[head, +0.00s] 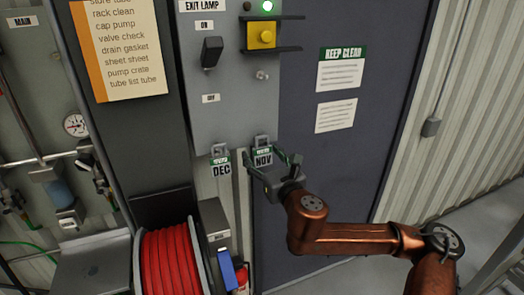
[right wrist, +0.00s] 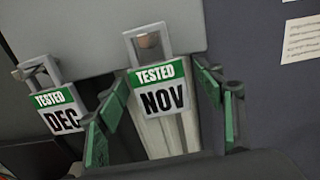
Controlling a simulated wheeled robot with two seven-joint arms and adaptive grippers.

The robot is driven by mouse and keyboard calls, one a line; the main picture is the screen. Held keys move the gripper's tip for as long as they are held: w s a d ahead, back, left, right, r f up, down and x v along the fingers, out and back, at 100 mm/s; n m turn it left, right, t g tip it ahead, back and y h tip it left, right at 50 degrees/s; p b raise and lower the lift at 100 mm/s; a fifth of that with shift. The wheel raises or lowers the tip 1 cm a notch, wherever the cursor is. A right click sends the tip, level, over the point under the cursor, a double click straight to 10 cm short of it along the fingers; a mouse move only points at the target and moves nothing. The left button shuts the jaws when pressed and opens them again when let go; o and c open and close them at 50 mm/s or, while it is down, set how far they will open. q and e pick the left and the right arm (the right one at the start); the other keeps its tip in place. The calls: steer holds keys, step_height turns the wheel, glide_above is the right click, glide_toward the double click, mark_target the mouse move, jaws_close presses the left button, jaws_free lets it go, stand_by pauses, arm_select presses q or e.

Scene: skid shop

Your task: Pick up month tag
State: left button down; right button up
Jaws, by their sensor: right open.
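Two month tags hang from the bottom edge of the grey switch panel. The NOV tag (head: 263,158) is white with a green "TESTED" band; it also shows in the right wrist view (right wrist: 160,100). The DEC tag (head: 221,168) hangs to its left and also shows in the right wrist view (right wrist: 58,119). My right gripper (head: 272,162) is open at the NOV tag. In the right wrist view its green-padded fingers (right wrist: 163,112) stand on either side of that tag, with the left finger partly in front of the DEC tag's side. My left gripper is not in view.
The grey panel (head: 232,120) carries a lever switch (head: 212,52) and a yellow button (head: 262,36). A red hose reel (head: 168,262) stands below left. A dark door (head: 310,215) with notices is at right. A pressure gauge (head: 75,125) and pipes are at far left.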

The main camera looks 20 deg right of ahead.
mark_target(263, 152)
steer(key=shift+s+r, duration=0.1)
steer(key=shift+s, duration=0.1)
steer(key=shift+c, duration=0.5)
steer(key=shift+w, duration=0.1)
steer(key=c, duration=1.1)
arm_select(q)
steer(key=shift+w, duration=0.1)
arm_select(e)
steer(key=shift+r, duration=0.1)
